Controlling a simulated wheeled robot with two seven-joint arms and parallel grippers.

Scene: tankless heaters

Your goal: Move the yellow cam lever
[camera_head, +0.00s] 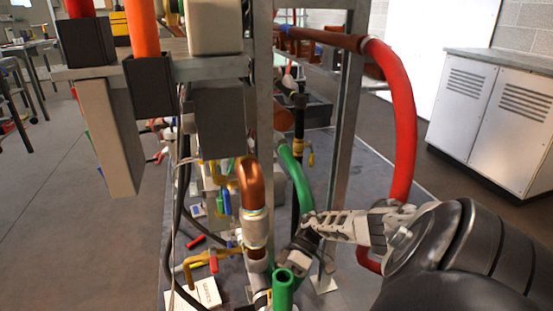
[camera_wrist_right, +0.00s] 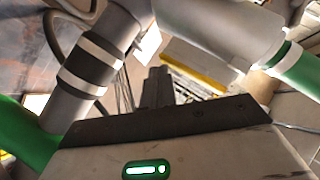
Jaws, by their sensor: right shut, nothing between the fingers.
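Several yellow levers show on the pipework in the head view, and I cannot tell which one is the cam lever. One yellow lever (camera_head: 194,265) is low at the left of the pipes. Another yellow lever (camera_head: 224,178) is beside the copper elbow, and a small yellow lever (camera_head: 311,158) hangs further back. My right gripper (camera_head: 297,254) reaches in from the right, beside the green pipes. Its fingers (camera_wrist_right: 157,88) are shut and empty in the right wrist view. A yellow strip (camera_wrist_right: 195,75) on a pale part lies beyond them. My left gripper is not in view.
A copper elbow (camera_head: 251,185) and an open green pipe end (camera_head: 282,290) stand close to my right gripper.

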